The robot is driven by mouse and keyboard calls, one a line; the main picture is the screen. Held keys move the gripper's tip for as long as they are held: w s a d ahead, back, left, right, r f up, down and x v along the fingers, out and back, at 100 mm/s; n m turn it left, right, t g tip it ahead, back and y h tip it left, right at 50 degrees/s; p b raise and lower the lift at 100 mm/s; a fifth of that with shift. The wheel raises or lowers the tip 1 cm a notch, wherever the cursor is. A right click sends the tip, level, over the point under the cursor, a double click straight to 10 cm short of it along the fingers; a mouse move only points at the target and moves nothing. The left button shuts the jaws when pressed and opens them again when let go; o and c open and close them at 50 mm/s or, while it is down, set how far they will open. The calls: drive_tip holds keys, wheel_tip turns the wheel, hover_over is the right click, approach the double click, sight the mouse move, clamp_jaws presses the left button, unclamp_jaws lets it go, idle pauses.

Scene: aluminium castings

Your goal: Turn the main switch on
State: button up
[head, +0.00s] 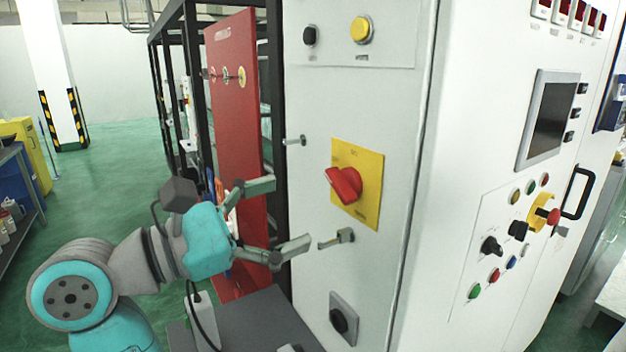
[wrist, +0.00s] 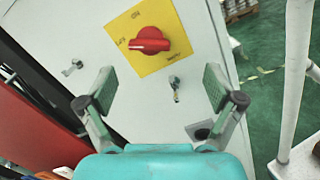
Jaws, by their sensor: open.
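The main switch is a red rotary knob (head: 344,184) on a yellow square plate (head: 370,170), mounted on the white cabinet's left face. In the wrist view the red knob (wrist: 150,41) and yellow plate (wrist: 127,30) show ahead, between and beyond the fingers. The knob's handle lies roughly across the plate in the wrist view; the small lettering is hard to read. My gripper (head: 290,215) is open and empty, left of the knob in the head view, apart from it. It also shows in the wrist view (wrist: 158,90) with fingers spread wide.
Metal latches (head: 337,239) and (head: 295,141) project near the plate. A dark round knob (head: 343,320) sits below, and a yellow button (head: 361,29) above. A red panel (head: 233,130) stands close to my gripper.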

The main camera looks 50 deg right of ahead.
sight(336, 185)
drive_tip(key=shift+t+y, duration=0.3)
drive_tip(key=shift+t, duration=0.3)
drive_tip(key=x, duration=0.6)
drive_tip(key=w+r+x, duration=0.1)
drive_tip(key=x, duration=0.2)
drive_tip(key=shift+d+r, duration=0.1)
drive_tip(key=shift+d, duration=0.45)
drive_tip(key=c, duration=1.1)
